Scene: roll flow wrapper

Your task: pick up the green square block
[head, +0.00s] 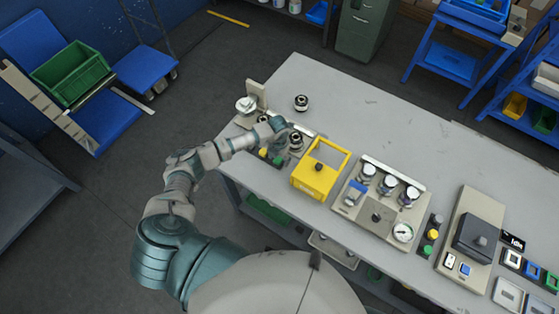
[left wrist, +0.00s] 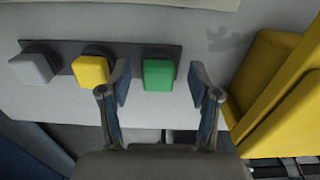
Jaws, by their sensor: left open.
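The green square block (left wrist: 158,75) sits on a dark strip (left wrist: 62,60) at the right end of a row, with a yellow block (left wrist: 91,71) and a grey-white block (left wrist: 31,68) to its left. My left gripper (left wrist: 160,86) is open, and the green block shows between its two fingers in the left wrist view. I cannot tell whether the fingers touch it or how far along its depth they reach. In the head view, my left gripper (head: 276,127) is above the table's near left part, close to the green block (head: 278,160). My right gripper is not in view.
A yellow holder (head: 318,177) stands just right of the green block and of the right finger. A panel with round knobs and a gauge (head: 378,205) lies further right on the grey table (head: 350,110). The table's back middle is clear.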

